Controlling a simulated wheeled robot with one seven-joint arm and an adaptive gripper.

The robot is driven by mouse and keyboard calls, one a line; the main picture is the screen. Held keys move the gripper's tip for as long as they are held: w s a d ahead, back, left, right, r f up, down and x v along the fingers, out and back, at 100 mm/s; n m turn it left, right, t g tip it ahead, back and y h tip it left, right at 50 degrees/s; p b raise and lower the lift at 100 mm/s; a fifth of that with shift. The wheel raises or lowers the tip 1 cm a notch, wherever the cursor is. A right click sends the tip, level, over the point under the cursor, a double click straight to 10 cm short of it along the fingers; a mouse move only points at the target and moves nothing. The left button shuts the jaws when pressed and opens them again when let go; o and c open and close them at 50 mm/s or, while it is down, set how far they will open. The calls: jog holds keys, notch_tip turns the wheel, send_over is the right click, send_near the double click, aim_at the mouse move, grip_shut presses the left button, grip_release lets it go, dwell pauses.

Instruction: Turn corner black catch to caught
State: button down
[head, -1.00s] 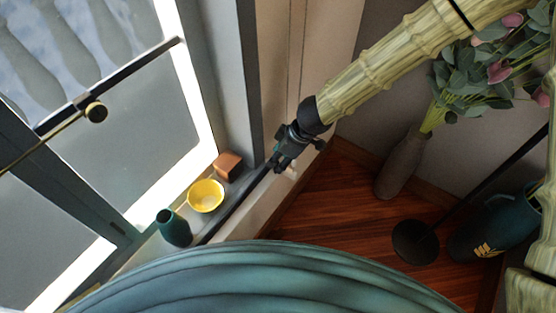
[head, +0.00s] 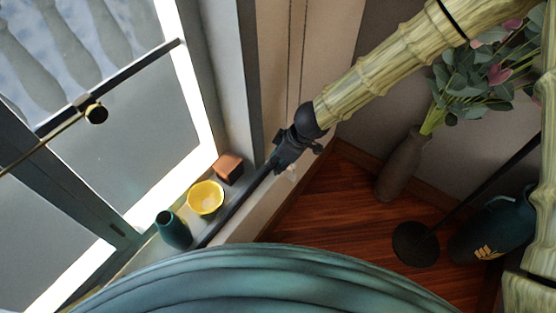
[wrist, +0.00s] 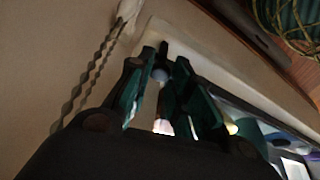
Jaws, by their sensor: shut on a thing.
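My gripper (head: 279,164) is at the inner corner of the window sill, at the end of the dark rail. It also shows in the wrist view (wrist: 161,76), with its dark green fingers closed in on a small piece. The fingers hide most of that piece, taken to be the corner black catch, so its turn position cannot be read. A small grey rounded bit shows between the fingertips.
On the sill stand a teal vase (head: 173,229), a yellow bowl (head: 205,198) and a brown block (head: 229,168). A grey vase with flowers (head: 402,168) stands on the wooden floor at right. Twisted cords (wrist: 88,75) hang left of the fingers.

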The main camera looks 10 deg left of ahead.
jog(key=shift+w+r+n+g+p, duration=0.15)
jog(key=shift+n+p, duration=0.25)
jog(key=shift+p, duration=1.45)
jog(key=shift+s+r+n+g+p, duration=0.15)
jog(key=shift+n+p, duration=0.25)
jog(key=shift+p, duration=1.5)
jog(key=shift+w+r+n+g+p, duration=0.15)
jog(key=shift+n+p, duration=0.25)
jog(key=shift+p, duration=1.45)
jog(key=p, duration=0.4)
jog(key=n+p, duration=0.1)
jog(key=p, duration=0.4)
jog(key=shift+w+a+g, duration=0.1)
jog(key=shift+w+g, duration=0.15)
jog(key=shift+w, duration=0.05)
jog(key=shift+n+p, duration=0.4)
jog(key=shift+p, duration=0.4)
jog(key=shift+f, duration=0.15)
jog(key=shift+f+n+g, duration=0.3)
jog(key=shift+n, duration=0.2)
jog(key=n+b, duration=0.1)
jog(key=b, duration=0.1)
jog(key=shift+f+n+h+b, duration=0.15)
jog(key=shift+n+h+b, duration=0.15)
jog(key=shift+b, duration=0.05)
jog(key=shift+n+g+b, duration=0.3)
jog(key=shift+b, duration=0.35)
jog(key=shift+n+b, duration=0.6)
jog(key=shift+r+n+g+b, duration=0.2)
jog(key=shift+n+g+b, duration=0.1)
